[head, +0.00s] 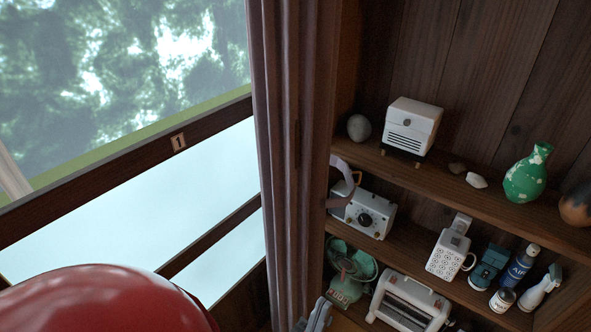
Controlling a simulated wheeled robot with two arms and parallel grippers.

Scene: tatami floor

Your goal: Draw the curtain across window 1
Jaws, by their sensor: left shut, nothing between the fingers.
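The curtain (285,150) is a dull mauve-brown cloth, gathered into a narrow upright bundle at the right side of window 1. The window's glass (200,190) is uncovered, and a small plate with the number 1 (179,141) sits on its dark crossbar. A curved mauve strap (346,172) shows just right of the curtain, in front of the shelves. My left gripper (319,316) shows at the bottom edge, small and grey, shut and empty, close to the curtain's lower right side. Whether it touches the cloth cannot be told. My right gripper is not in view.
Wooden shelves stand right of the curtain. A large red rounded surface (95,305) fills the lower left.

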